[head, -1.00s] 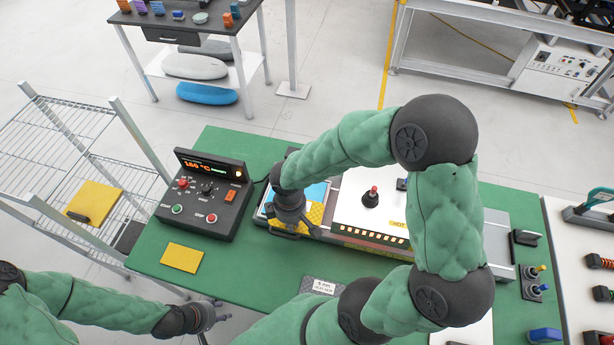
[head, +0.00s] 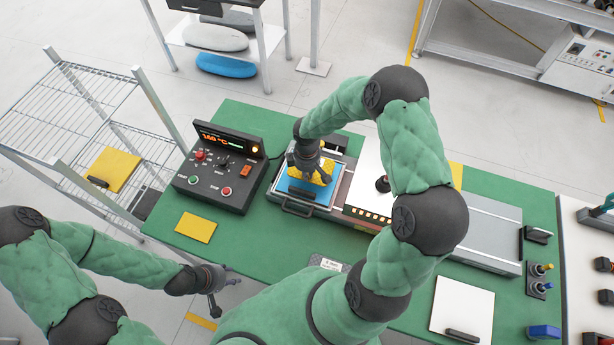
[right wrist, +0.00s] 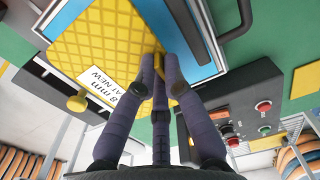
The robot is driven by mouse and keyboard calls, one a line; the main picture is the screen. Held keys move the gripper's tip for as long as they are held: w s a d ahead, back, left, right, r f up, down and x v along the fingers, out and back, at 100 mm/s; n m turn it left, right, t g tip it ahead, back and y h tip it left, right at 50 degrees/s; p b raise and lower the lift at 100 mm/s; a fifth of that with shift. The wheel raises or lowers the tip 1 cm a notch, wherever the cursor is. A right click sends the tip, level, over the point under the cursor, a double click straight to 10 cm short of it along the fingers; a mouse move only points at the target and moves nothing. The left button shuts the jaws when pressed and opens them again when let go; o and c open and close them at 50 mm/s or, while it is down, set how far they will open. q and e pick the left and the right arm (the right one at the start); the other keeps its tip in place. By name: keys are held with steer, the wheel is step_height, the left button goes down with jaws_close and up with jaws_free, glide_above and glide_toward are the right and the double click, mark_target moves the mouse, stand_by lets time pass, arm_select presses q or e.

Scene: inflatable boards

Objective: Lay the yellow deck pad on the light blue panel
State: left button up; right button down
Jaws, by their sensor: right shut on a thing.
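The yellow deck pad (head: 323,168) has a diamond grid and a white "8 mm" label in the right wrist view (right wrist: 95,38). My right gripper (head: 306,172) is shut on it, gripping near one edge in the right wrist view (right wrist: 165,72). The pad is over the back part of the light blue panel (head: 292,184); whether it touches is unclear. My left gripper (head: 226,291) is empty, fingers apart, off the table's front-left edge.
A black control box (head: 217,170) stands left of the tray. A plain yellow sheet (head: 196,227) lies in front of it. Another yellow pad (head: 118,168) is on the wire rack. A white board (head: 462,307) lies front right.

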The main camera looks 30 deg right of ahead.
steer(key=shift+w+d+f, duration=0.2)
steer(key=shift+w+f, duration=0.1)
steer(key=shift+f, duration=0.2)
steer(key=shift+w+d+f, duration=0.15)
steer(key=shift+w+f, duration=0.1)
steer(key=shift+f, duration=1.5)
steer(key=shift+f, duration=0.2)
steer(key=c, duration=1.3)
jaws_free()
steer(key=shift+c, duration=0.2)
steer(key=shift+r, duration=0.1)
